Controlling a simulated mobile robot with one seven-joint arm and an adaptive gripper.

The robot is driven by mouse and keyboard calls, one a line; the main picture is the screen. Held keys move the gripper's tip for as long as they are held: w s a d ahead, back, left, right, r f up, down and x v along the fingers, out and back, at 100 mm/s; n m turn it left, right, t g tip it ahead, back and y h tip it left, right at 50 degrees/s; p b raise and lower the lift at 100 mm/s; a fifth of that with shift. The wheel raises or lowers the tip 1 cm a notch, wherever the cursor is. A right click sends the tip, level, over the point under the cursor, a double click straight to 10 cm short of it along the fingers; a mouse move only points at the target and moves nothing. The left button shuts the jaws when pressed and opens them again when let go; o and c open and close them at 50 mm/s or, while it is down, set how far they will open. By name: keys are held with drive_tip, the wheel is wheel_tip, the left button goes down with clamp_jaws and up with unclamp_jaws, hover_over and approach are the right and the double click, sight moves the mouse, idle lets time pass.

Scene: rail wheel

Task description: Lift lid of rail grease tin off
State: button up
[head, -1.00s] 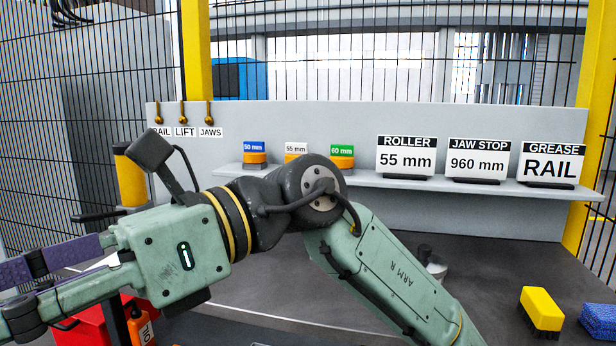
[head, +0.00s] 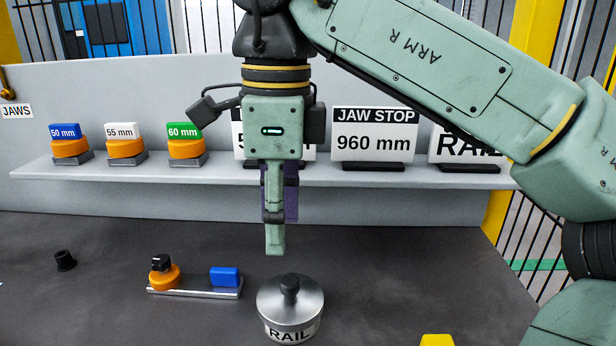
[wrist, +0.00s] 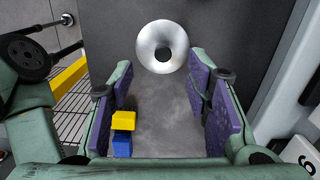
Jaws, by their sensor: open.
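The grease tin, with a black RAIL label (head: 291,333), stands upright on the dark bench in the head view. Its round silver lid (head: 267,300) is on it, with a black knob (head: 290,291) in the middle. The wrist view shows the lid (wrist: 149,37) from above, with the knob (wrist: 162,53), beyond the fingertips near the top edge. My gripper (head: 275,250) points down, above the tin and slightly left of it in the head view, apart from the knob. Its purple-padded fingers (wrist: 160,95) are wide apart with nothing held between them.
Left of the tin lies a metal plate with an orange-based knob (head: 164,275) and a blue block (head: 225,277). A black cap (head: 65,260) sits farther left. A shelf (head: 120,176) with signs runs behind. A yellow item (head: 437,340) is at the lower right.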

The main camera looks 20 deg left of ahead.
sight(289, 281)
drive_tip(key=shift+w+d+f+b, duration=0.3)
drive_tip(key=shift+w+d+b, duration=0.1)
drive_tip(key=shift+w+d, duration=0.1)
drive_tip(key=f+b, duration=0.1)
drive_tip(key=f, duration=0.4)
drive_tip(key=f+b, duration=0.1)
drive_tip(key=f, duration=0.3)
drive_tip(key=shift+s+a+f, duration=0.1)
drive_tip(key=shift+s+f, duration=0.1)
drive_tip(key=shift+f, duration=0.2)
drive_tip(key=shift+c, duration=0.4)
clamp_jaws()
